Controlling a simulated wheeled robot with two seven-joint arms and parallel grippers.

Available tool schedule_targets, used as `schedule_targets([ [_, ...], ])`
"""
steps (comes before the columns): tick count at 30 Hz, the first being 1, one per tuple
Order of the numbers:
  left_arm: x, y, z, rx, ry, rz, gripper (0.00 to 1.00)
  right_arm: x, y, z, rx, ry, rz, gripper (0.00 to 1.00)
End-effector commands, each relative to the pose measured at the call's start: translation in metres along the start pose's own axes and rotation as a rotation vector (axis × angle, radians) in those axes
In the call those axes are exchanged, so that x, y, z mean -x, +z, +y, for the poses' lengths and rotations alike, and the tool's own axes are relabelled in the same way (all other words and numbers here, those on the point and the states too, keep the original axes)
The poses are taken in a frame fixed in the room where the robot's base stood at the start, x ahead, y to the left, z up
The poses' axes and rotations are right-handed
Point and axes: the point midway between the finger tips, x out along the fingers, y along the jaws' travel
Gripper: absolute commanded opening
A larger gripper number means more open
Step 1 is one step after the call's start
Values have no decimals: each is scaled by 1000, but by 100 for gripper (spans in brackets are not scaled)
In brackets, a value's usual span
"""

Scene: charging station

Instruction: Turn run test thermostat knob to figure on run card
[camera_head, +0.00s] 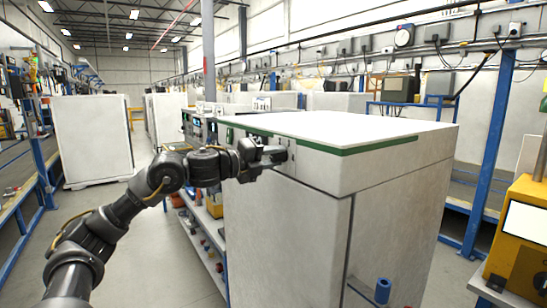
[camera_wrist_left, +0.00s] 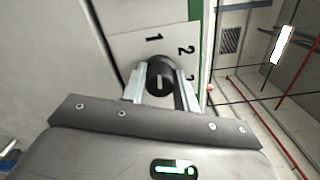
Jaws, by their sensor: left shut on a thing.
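The thermostat knob (camera_wrist_left: 160,76) is black and round with a pale pointer mark, seen in the left wrist view on a light dial plate (camera_wrist_left: 140,45). The figures 1 and 2 show on the plate, with a third partly hidden by a finger. My left gripper (camera_wrist_left: 161,88) is shut on the knob, one finger on each side. In the head view my left gripper (camera_head: 283,155) reaches the upper front of a large white cabinet (camera_head: 290,225) with a green stripe; the knob is hidden there. No run card can be made out. My right gripper is not in view.
A yellow machine (camera_head: 520,245) with a white panel stands at the right. Another white cabinet (camera_head: 92,140) stands at the far left. A low shelf (camera_head: 205,245) with parts runs beside the near cabinet. The aisle floor at left is clear.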

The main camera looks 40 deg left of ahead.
Motion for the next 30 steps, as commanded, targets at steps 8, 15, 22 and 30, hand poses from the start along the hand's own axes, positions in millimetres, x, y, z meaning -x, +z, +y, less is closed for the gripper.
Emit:
schedule_targets([
  [8, 0, 0, 0, 110, 1, 1, 7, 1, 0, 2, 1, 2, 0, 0],
  [15, 0, 0, 0, 143, 0, 1, 7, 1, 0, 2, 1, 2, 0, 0],
  [22, 0, 0, 0, 146, 0, 1, 7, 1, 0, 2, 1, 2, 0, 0],
  [30, 0, 0, 0, 145, 0, 1, 48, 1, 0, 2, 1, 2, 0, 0],
])
